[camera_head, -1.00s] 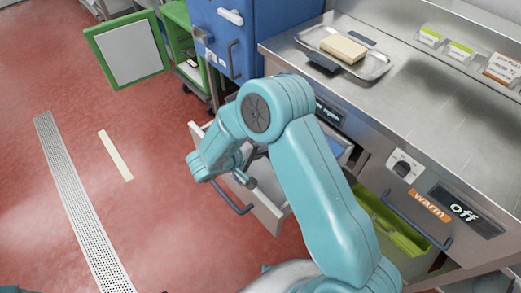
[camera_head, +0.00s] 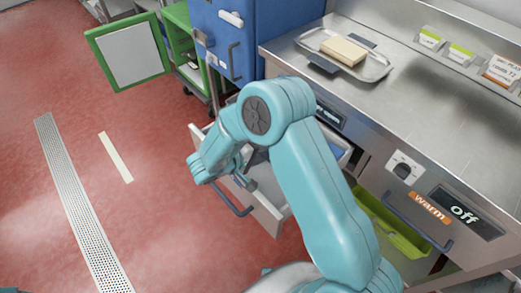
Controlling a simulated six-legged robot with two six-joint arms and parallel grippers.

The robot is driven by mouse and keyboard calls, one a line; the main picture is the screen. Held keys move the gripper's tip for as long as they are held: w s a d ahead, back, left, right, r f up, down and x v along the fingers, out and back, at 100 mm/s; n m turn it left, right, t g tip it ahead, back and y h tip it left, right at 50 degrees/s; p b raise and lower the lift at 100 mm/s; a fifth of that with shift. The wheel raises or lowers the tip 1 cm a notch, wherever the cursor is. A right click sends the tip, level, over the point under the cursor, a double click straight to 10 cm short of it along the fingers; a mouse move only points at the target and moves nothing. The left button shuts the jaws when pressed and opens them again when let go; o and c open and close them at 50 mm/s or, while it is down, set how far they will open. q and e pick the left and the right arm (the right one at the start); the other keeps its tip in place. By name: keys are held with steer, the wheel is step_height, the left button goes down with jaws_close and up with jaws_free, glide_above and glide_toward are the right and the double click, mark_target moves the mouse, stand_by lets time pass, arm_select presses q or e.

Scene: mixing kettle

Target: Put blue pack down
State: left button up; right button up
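My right arm reaches over an open drawer (camera_head: 265,212) under the steel counter. My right gripper (camera_head: 247,181) is small in view at the drawer's front edge, partly hidden by my own wrist. I cannot tell whether its fingers are open or shut, and I see no pack between them. A blue patch (camera_head: 335,151) shows inside the drawer, right of my arm; I cannot tell whether it is the blue pack. My arm hides much of the drawer's inside. My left gripper is out of view.
A metal tray (camera_head: 375,72) with a pale block (camera_head: 344,51) stands on the counter (camera_head: 440,105). A lower drawer holds a yellow-green bin (camera_head: 393,226). A blue cabinet (camera_head: 272,35) and a green cabinet with its door (camera_head: 128,52) open stand behind.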

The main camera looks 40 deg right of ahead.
steer(key=shift+s+a+r+p, duration=0.1)
steer(key=shift+a+r+p, duration=0.05)
steer(key=shift+r+p, duration=0.2)
steer(key=b+v, duration=0.1)
steer(key=v, duration=0.9)
steer(key=shift+a+r, duration=0.2)
steer(key=shift+a, duration=0.1)
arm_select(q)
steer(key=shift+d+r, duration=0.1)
arm_select(e)
steer(key=shift+a+r, duration=0.25)
steer(key=shift+a, duration=0.1)
